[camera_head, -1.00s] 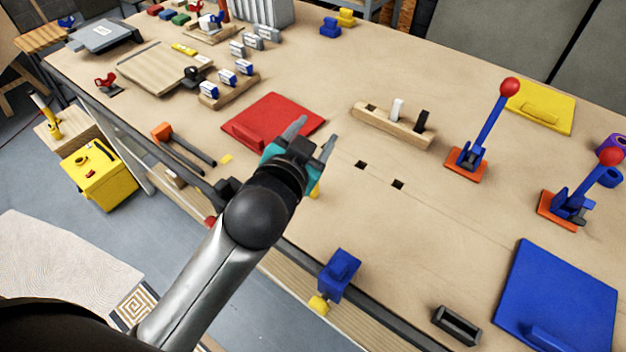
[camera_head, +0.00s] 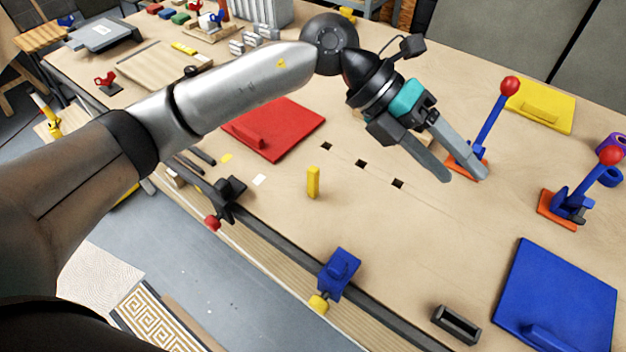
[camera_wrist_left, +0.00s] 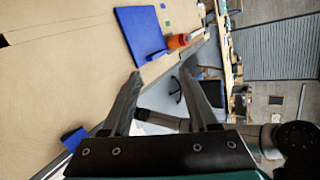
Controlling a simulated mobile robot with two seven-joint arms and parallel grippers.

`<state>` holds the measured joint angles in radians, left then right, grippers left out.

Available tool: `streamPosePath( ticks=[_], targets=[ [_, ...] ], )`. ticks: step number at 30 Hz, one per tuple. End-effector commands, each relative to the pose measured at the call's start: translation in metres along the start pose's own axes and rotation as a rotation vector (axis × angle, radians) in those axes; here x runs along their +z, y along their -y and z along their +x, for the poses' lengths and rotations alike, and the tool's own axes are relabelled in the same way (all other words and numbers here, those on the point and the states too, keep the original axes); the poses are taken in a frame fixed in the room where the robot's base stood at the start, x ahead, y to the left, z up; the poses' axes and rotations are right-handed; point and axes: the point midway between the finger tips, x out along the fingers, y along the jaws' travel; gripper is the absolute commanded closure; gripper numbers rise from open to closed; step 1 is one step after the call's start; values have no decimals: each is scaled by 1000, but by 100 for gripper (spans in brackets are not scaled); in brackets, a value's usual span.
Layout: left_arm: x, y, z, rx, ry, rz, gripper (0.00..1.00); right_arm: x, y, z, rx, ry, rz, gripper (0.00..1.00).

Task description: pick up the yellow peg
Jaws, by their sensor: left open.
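The yellow peg (camera_head: 313,182) stands upright on the workbench in the head view, near the bench's front edge and to the left of the square holes. My left gripper (camera_head: 464,178) is up and to the right of the peg, above the bench near the orange-based lever. It is open, with nothing between its fingers. In the left wrist view the open fingers (camera_wrist_left: 165,88) point past the bench edge, and the peg is not seen there. My right gripper is not in view.
Several square holes (camera_head: 361,164) lie right of the peg. A red panel (camera_head: 285,122) lies behind it, a blue clamp (camera_head: 340,272) sits at the front edge, and a black clamp (camera_head: 229,192) is to the left. A blue panel (camera_head: 562,290) is at the right.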

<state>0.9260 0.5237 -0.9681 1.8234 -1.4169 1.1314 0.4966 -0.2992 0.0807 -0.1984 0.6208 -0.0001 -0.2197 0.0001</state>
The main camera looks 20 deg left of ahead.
Motion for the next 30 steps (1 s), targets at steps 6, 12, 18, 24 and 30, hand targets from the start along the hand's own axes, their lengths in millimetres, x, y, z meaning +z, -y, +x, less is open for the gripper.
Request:
streamPosePath(
  ticks=[6, 12, 18, 24, 30],
  targets=[
    [-3, -98, -79, 575, -169, -26, 40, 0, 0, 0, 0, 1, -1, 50],
    [-6, -135, -151, 891, -228, -115, 40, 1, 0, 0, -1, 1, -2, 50],
    [-11, -151, -167, 979, -245, -151, 40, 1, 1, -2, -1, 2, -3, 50],
    [-23, -184, -145, 976, -247, -152, 40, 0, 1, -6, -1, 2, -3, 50],
    [-32, -212, -124, 974, -244, -149, 40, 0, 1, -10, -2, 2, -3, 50]
  ],
)
